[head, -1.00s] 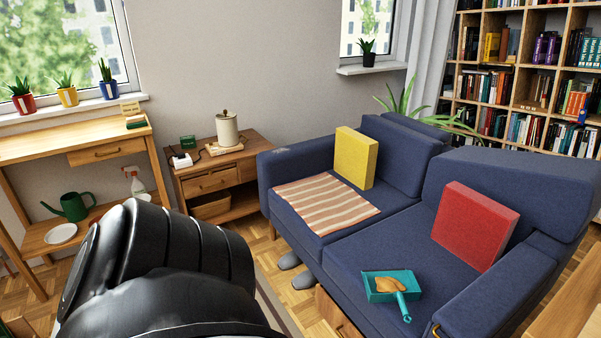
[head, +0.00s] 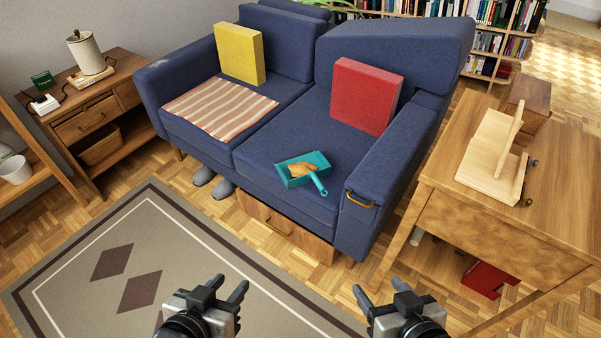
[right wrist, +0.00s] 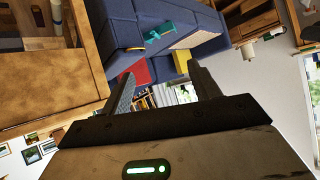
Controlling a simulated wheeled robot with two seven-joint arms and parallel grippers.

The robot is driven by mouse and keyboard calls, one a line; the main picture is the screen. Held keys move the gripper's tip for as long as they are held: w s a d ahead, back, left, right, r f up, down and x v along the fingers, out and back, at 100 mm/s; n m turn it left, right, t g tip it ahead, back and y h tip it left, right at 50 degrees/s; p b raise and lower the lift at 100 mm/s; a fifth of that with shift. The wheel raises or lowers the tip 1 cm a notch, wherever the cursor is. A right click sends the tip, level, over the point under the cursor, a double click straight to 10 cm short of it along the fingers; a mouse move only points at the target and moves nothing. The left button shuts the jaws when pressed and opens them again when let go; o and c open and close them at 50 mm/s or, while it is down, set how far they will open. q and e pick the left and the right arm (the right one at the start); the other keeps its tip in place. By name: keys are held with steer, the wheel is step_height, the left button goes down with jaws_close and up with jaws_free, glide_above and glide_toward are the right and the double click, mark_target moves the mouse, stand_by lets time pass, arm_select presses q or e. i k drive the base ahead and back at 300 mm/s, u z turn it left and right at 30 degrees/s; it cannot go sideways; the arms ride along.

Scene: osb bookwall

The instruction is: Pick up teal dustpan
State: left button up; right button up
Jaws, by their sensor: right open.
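The teal dustpan (head: 302,170) lies on the right seat of the blue sofa (head: 270,143), near its front edge. Its handle points toward me and to the right, and a tan-brown thing (head: 303,170) lies in its pan. The dustpan also shows in the right wrist view (right wrist: 159,33). My left gripper (head: 227,286) is at the bottom of the head view, over the rug, open and empty. My right gripper (head: 379,293) is to its right, open and empty, in front of the sofa and apart from the dustpan. Its two fingers show apart in the right wrist view (right wrist: 160,85).
A red cushion (head: 366,95) and a yellow cushion (head: 239,54) stand on the sofa, with a striped cloth (head: 219,107) on the left seat. A wooden drawer (head: 285,226) is under the sofa front. A wooden table (head: 500,195) stands at the right. The rug (head: 180,260) looks clear.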

mark_target(302, 169)
steer(key=u, duration=3.15)
steer(key=k, duration=1.55)
steer(key=z, duration=1.45)
